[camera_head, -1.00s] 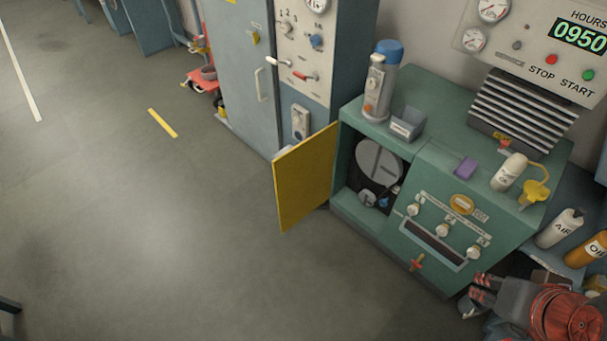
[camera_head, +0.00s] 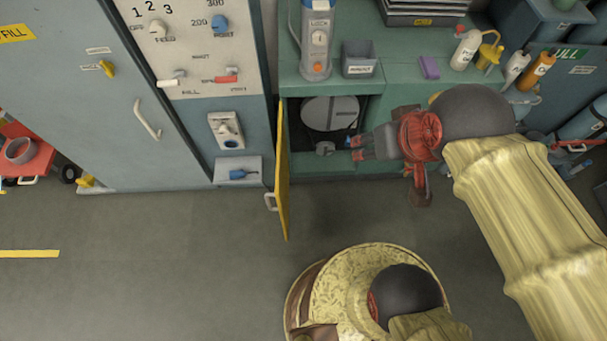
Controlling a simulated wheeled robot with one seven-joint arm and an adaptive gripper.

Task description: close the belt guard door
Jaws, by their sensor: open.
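The belt guard door (camera_head: 282,170) is a yellow panel hinged at the left side of an opening in the green compressor cabinet (camera_head: 390,97). It stands open, sticking out toward me and seen nearly edge-on. A pale handle (camera_head: 271,201) shows on its left face. Inside the opening a grey round pulley (camera_head: 330,112) is visible. My gripper (camera_head: 356,149) is open and empty, in front of the opening's right part. It is to the right of the door and apart from it, with its fingers pointing left.
A blue-grey locker (camera_head: 95,110) and a control panel (camera_head: 205,60) stand left of the cabinet. A small shelf (camera_head: 237,172) with a blue tool is just left of the door. A bottle (camera_head: 467,48) and a grey bin (camera_head: 358,60) sit on top. Floor in front is clear.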

